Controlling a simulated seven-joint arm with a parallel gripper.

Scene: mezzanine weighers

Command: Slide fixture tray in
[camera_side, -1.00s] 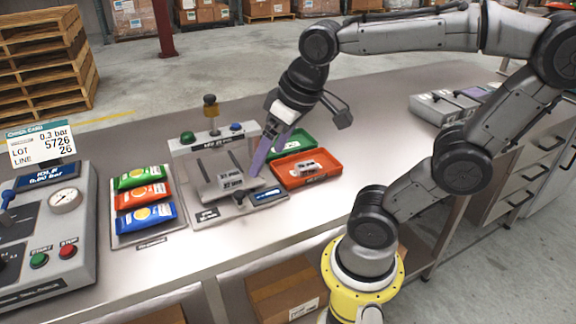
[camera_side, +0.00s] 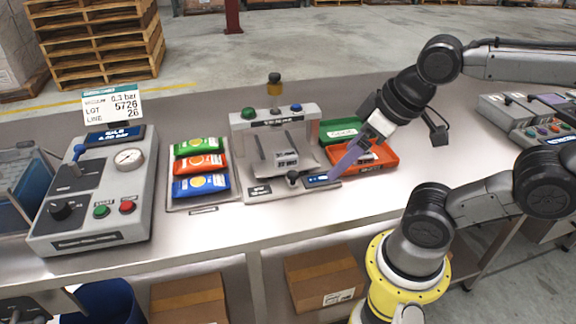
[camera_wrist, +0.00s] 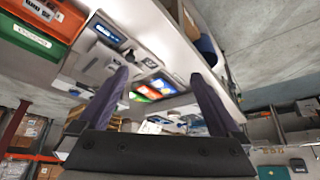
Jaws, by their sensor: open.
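The fixture tray (camera_side: 277,152) is a grey plate with upright sides and a small label. It sits in the grey sealing station (camera_side: 262,190), between the station's back panel and a dark round knob (camera_side: 292,177) at its front. I cannot tell how far in the tray sits. My gripper (camera_side: 345,162) has purple fingers and hangs at the station's front right, by the small blue display. It is apart from the tray. In the wrist view the two fingers (camera_wrist: 158,76) are spread with nothing held between them; the station (camera_wrist: 92,62) shows beyond the left finger.
A red tray (camera_side: 386,161) and a green tray (camera_side: 330,128) stand right of the station, close to my gripper. A rack of green, red and blue pouches (camera_side: 201,168) is at its left. Further left stands a control box with a gauge (camera_side: 129,158).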

